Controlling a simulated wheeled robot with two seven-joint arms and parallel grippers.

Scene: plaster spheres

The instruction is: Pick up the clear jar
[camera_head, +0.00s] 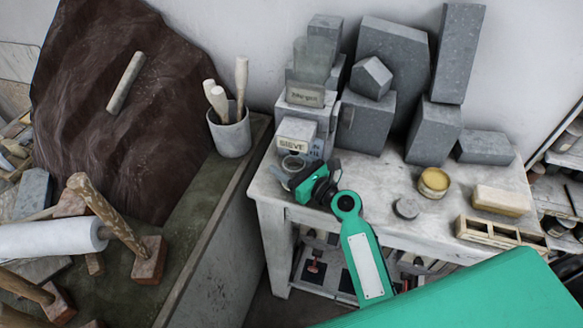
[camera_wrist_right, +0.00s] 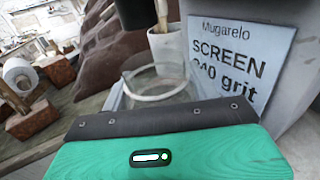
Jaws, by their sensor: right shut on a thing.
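The clear jar (camera_wrist_right: 160,88) is a see-through glass vessel with a round open rim, in the middle of the right wrist view. In the head view it is small and partly hidden, its round rim showing (camera_head: 293,163) at the left end of the white table, below the box marked SIEVE. My right gripper (camera_head: 295,178) is at the jar and shut on it. The fingers are mostly hidden in both views, and I cannot tell whether the jar is touching the tabletop. My left gripper is not in view.
The worn white table (camera_head: 380,190) carries grey stone blocks (camera_head: 433,130), a SIEVE box (camera_head: 297,132), a yellow tin (camera_head: 434,183) and a wooden tray (camera_head: 500,233). A pot of tools (camera_head: 231,137) stands left of the jar. A sign (camera_wrist_right: 240,55) stands close beside it.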

